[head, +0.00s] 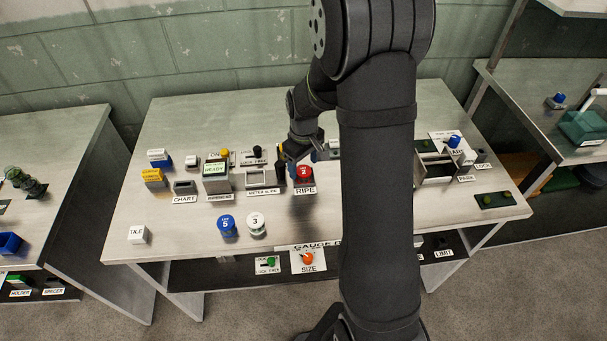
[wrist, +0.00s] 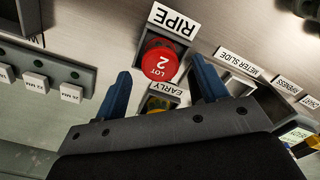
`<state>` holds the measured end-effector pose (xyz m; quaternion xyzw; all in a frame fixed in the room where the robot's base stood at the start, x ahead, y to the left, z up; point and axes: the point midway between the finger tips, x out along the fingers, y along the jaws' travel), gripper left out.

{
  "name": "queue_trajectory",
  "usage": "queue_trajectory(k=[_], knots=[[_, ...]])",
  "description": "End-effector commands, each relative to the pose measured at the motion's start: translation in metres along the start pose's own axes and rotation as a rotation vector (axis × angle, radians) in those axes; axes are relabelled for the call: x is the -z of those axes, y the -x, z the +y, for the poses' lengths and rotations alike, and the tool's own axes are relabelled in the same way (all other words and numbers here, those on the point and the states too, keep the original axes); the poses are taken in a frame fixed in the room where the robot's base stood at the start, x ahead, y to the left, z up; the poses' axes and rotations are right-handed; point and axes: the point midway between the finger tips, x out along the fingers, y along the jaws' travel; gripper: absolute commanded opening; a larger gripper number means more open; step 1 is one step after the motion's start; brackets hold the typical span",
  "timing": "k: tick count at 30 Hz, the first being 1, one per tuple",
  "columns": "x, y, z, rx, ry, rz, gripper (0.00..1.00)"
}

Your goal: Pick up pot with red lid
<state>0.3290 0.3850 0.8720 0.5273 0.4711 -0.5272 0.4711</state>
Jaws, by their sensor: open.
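The pot with the red lid (head: 304,174), marked LOT 2, stands in a holder behind the RIPE label on the middle table. It also shows in the wrist view (wrist: 163,62), lid facing the camera. My gripper (head: 306,153) is open and empty, just behind and above the red lid in the head view. In the wrist view its two blue fingers (wrist: 165,82) lie to either side of the lid in the picture, apart from it. A yellow-topped thing (wrist: 158,104) at the EARLY label is partly hidden by my gripper.
A blue-lidded pot (head: 227,226) and a white-lidded pot (head: 257,224) stand at the table's front. The READY display (head: 215,170) and meter slide (head: 261,180) are left of the red lid. The front left tabletop is mostly clear.

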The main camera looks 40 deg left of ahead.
Motion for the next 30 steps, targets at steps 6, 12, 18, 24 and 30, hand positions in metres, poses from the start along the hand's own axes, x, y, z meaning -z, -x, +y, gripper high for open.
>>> queue_trajectory(k=[6,12,18,24,30], knots=[[0.000,-0.021,0.000,0.000,0.000,-0.001,0.66],[0.000,-0.021,0.000,-0.001,0.000,0.000,0.66],[0.000,-0.021,0.000,0.000,0.000,0.000,0.31],[0.000,-0.021,0.000,-0.001,0.000,0.000,0.17],[0.000,-0.018,0.000,-0.001,0.000,0.001,0.17]])
